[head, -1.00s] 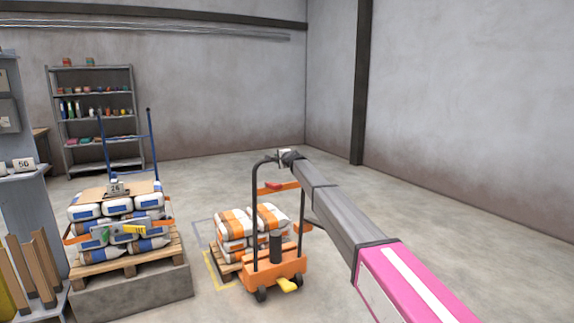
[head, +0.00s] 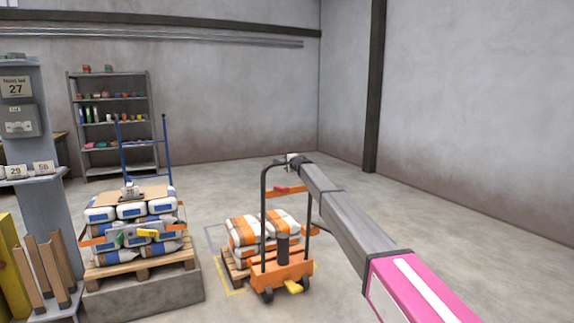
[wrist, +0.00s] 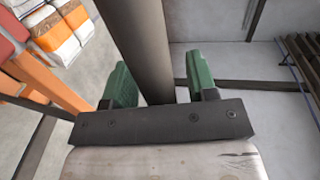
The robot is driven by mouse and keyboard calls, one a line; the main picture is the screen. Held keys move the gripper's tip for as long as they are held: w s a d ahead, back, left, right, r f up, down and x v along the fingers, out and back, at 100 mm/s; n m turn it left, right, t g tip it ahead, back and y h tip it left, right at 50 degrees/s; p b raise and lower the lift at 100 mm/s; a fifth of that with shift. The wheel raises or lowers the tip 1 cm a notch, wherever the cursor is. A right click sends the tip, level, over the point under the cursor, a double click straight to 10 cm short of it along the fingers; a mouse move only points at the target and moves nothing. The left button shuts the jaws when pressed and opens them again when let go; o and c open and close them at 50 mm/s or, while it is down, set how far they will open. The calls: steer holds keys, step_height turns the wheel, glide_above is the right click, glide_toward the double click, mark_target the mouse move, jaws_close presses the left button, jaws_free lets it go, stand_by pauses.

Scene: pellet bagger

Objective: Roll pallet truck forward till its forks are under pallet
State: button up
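The orange pallet truck (head: 283,271) stands upright on the floor right of centre in the head view, with a dark handle frame (head: 264,210). A small wooden pallet (head: 235,271) with white and orange sacks (head: 246,229) lies just beyond and left of it. The truck's body hides its forks, so I cannot tell how far they reach under the pallet. My gripper (head: 292,158) is at the top of the handle.
A larger pallet (head: 140,266) with white and blue sacks rests on a grey block (head: 150,297) at left. A grey post with labels (head: 40,140) and wooden stakes stand further left. A shelf (head: 112,123) is at the back wall. The floor on the right is clear.

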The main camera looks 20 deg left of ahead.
steer(key=shift+s, duration=0.1)
steer(key=v, duration=1)
steer(key=shift+d, duration=0.3)
steer(key=shift+s+r, duration=0.15)
